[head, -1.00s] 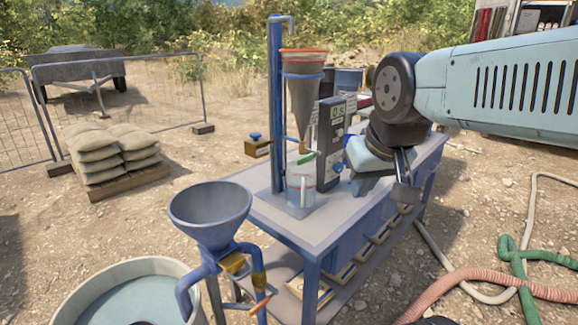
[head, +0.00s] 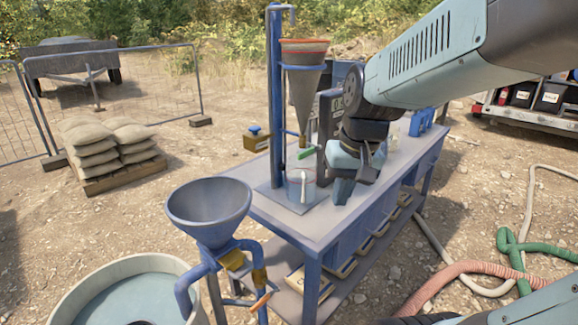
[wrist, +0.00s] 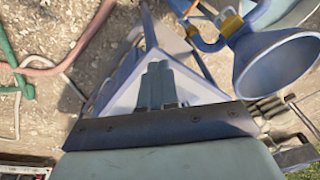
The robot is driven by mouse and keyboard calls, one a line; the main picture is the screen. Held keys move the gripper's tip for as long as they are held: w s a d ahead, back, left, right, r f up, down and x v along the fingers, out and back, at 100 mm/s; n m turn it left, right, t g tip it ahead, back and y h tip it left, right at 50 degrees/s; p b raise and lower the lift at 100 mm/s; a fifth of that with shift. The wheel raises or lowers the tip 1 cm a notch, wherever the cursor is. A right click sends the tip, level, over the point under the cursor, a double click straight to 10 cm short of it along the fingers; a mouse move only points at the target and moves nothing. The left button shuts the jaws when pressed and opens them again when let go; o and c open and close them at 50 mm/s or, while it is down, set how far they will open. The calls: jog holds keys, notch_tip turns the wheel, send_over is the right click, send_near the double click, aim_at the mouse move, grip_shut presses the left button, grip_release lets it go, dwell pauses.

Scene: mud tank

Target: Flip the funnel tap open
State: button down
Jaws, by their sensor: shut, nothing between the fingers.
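A grey cone funnel (head: 303,90) with an orange rim hangs on a blue stand over the bench. Below its brass outlet is a tap with a green lever (head: 307,152), sticking out sideways. A clear beaker (head: 301,187) stands underneath. A wide blue funnel (head: 208,207) stands beside the bench, with brass fittings and an orange lever (head: 261,302) on its pipe; it also shows in the wrist view (wrist: 280,62). My gripper (head: 341,190) is shut and empty, right of the beaker and lower than the green lever, apart from it. Its fingers show together in the wrist view (wrist: 154,86).
A dark meter box (head: 326,117) stands behind my gripper, partly hidden. A round tub of liquid (head: 128,292) is at lower left. Green and pink hoses (head: 480,270) lie on the ground at right.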

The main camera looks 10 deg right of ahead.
jog(key=w+a+f+m+g+y, duration=0.2)
jog(key=w+f+g+y, duration=0.1)
jog(key=f, duration=0.3)
jog(key=w+a+f+m+g+y, duration=0.1)
jog(key=w+a+f+g+y, duration=0.25)
jog(key=f, duration=0.35)
jog(key=m+t+y, duration=0.8)
jog(key=m+t, duration=1.7)
jog(key=t, duration=0.1)
send_near(310, 152)
jog(key=f, duration=0.1)
jog(key=s+f, duration=0.1)
jog(key=f, duration=0.1)
jog(key=s+f, duration=0.1)
jog(key=shift+a+f, duration=0.3)
jog(key=shift+a, duration=0.1)
jog(key=x, duration=1)
jog(key=shift+d, duration=0.15)
